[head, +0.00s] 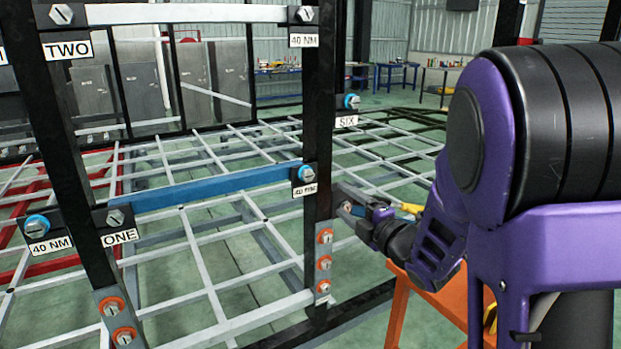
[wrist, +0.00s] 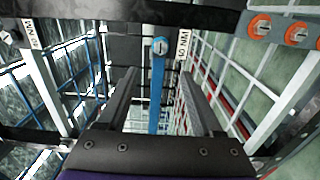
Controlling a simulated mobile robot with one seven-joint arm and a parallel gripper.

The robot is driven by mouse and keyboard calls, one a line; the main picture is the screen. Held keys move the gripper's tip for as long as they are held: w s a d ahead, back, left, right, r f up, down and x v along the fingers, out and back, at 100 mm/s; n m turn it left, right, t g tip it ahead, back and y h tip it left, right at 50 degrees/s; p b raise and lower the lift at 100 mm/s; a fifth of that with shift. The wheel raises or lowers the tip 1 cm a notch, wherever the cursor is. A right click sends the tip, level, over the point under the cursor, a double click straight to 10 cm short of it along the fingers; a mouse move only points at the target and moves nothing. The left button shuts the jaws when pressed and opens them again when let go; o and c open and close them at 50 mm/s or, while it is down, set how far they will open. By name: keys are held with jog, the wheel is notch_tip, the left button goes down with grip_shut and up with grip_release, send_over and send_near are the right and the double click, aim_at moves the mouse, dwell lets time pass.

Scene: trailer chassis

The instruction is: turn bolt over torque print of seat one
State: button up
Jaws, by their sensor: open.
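Seat one's label ONE (head: 119,237) is on the left post, under a plain grey bolt (head: 115,217). A blue bar (head: 205,188) runs from there to the right post. In the wrist view the bolt (wrist: 160,47) and the sideways print (wrist: 183,47) show ahead, with the bar (wrist: 156,115) below. My gripper (head: 345,208) is right of the post. Its fingers (wrist: 158,75) are open and empty, apart from the bolt, which lies between their directions.
Orange-ringed bolts (head: 324,263) line a plate below on the right post; more (wrist: 258,25) show upper right in the wrist view. Label SIX (head: 346,121) and its bolt are close above. An orange stand (head: 435,300) is under my arm. A grey lattice frame spreads behind.

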aim_at(309, 176)
jog(key=p+x, duration=0.1)
jog(key=x, duration=1.3)
jog(key=shift+w+a, duration=0.25)
jog(key=shift+w, duration=0.1)
grip_shut()
